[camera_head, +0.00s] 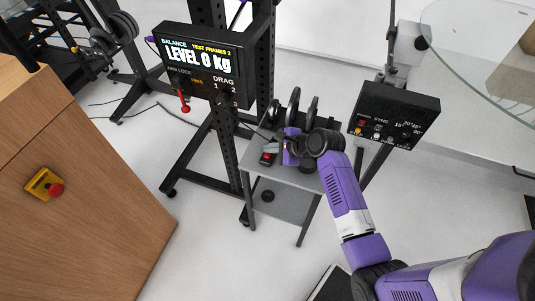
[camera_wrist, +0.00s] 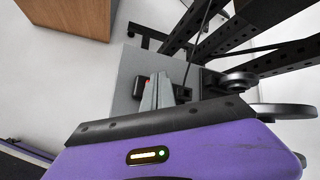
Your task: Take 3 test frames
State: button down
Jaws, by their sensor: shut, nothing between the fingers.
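A small black box with a red button (camera_head: 267,158) lies on the grey side table (camera_head: 286,178). In the wrist view, parts of a black box (camera_wrist: 182,93) and a bit of red show beside and behind my fingers. My gripper (camera_head: 284,147) is shut and empty above the table, close to the box; in the wrist view its fingers (camera_wrist: 158,92) point at it. I cannot tell whether they touch it. The black display panel (camera_head: 203,63) reads "BALANCE", "TEST FRAMES 2" and "LEVEL 0 kg", with a red lever (camera_head: 184,101) below the text.
Several dark discs (camera_head: 294,106) stand at the table's back, near the black upright frame (camera_head: 226,150). A second control box (camera_head: 394,115) with knobs stands right. A wooden cabinet (camera_head: 90,190) with a red emergency button (camera_head: 56,190) is left.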

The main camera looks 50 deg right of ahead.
aim_at(270, 156)
jog(key=shift+f, duration=0.35)
jog(key=shift+f, duration=0.45)
dwell(0.6)
dwell(0.4)
jog(key=shift+r+p, duration=0.9)
jog(key=shift+p, duration=0.1)
notch_tip(270, 156, up, 5)
jog(key=p, duration=0.5)
jog(key=shift+p, duration=0.35)
dwell(0.4)
